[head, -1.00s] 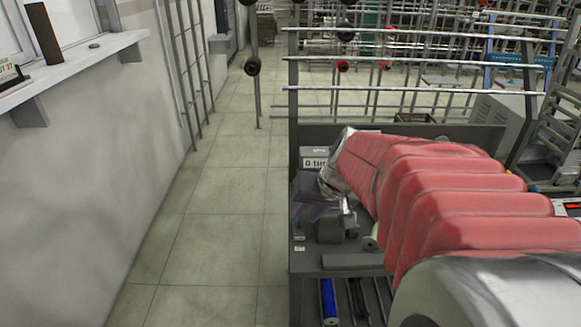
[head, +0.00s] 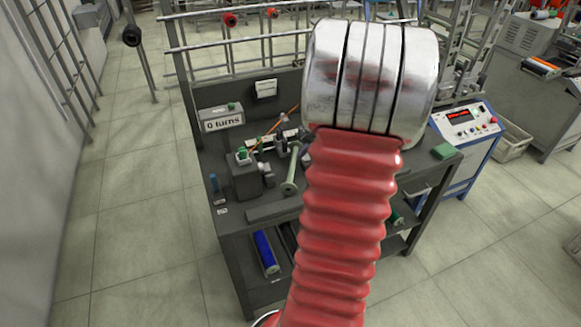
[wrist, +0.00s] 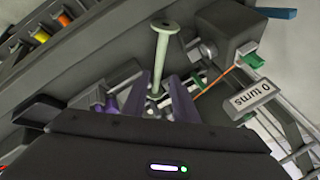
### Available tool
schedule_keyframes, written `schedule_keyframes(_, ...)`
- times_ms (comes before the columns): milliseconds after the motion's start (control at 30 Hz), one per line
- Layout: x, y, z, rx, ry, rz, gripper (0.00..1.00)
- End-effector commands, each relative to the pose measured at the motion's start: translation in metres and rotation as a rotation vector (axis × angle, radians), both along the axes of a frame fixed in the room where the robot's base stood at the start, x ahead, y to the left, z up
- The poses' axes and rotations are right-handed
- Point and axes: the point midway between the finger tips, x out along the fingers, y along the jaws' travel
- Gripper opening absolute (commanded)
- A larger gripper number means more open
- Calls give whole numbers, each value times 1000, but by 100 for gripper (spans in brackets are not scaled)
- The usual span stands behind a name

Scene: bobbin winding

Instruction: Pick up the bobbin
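The bobbin is a pale green spool with a thin shaft and round flanged ends. In the head view the bobbin (head: 291,170) lies on the dark bench, just left of my red arm. In the wrist view the bobbin (wrist: 161,54) points away from me, its near end showing between my fingers. My gripper (wrist: 160,88) is open, its two dark purple fingers apart, one on each side of that near end. I cannot tell whether they touch it or are above it. In the head view my arm hides the gripper.
A grey block (head: 246,180) with a green top stands left of the bobbin. A "0 turns" sign (head: 223,124) sits at the bench's back left. A blue roll (head: 265,252) lies on the lower shelf. A control console (head: 466,130) stands on the right. Floor at left is clear.

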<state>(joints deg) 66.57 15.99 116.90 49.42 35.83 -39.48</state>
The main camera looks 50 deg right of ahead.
Motion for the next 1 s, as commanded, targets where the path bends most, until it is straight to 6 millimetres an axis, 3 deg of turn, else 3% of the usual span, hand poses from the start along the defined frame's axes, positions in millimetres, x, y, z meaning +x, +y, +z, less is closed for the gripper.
schedule_keyframes(333, 6, 0, -8, 1, 1, 4, 26)
schedule_keyframes(800, 39, -8, -58, 2, 1, 3, 26)
schedule_keyframes(1000, 47, -11, -70, 0, 0, 4, 26)
